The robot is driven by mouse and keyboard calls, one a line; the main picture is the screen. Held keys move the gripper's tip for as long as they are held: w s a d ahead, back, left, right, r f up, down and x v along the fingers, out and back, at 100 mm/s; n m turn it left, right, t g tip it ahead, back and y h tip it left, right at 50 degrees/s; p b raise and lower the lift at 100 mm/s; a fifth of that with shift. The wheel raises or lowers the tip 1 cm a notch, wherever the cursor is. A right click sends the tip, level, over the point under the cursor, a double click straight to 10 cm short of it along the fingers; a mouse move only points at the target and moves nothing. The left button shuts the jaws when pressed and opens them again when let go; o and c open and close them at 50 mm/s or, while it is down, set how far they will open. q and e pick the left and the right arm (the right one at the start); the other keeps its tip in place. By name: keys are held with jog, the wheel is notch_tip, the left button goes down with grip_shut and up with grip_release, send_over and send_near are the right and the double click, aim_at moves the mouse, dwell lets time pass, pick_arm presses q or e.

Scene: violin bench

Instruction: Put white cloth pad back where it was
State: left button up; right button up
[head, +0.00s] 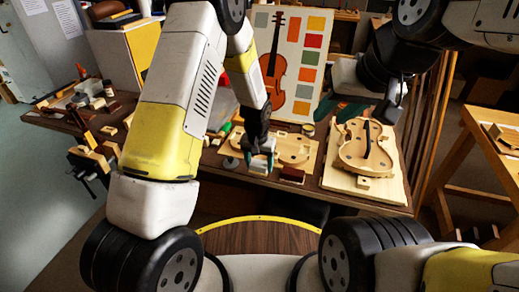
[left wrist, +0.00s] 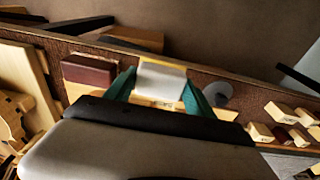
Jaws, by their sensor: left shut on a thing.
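The white cloth pad (left wrist: 160,82) shows in the left wrist view between the two green fingertips of my left gripper (left wrist: 158,90), which is shut on it. In the head view my left gripper (head: 262,155) points down near the front edge of the bench, in front of a violin body in a wooden form (head: 291,147). The pad is mostly hidden there by the fingers. Whether the pad touches the bench I cannot tell. My right gripper (head: 369,112) is at the back right, above the far end of another violin body (head: 366,146); its green fingers look spread apart, with nothing seen between them.
A dark red block (head: 292,174) lies right of my left gripper; it also shows in the left wrist view (left wrist: 88,70). A grey round disc (head: 231,163) lies to the left. Several small wooden blocks (left wrist: 280,112) lie beyond the disc. A colour chart board (head: 291,60) stands behind.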

aim_at(260, 165)
pick_arm(q)
jog(key=w, duration=0.3)
jog(key=shift+w+f, duration=0.15)
jog(key=shift+w, duration=0.05)
jog(key=shift+f, duration=1.75)
jog(key=shift+f, duration=0.1)
jog(key=o, duration=1.3)
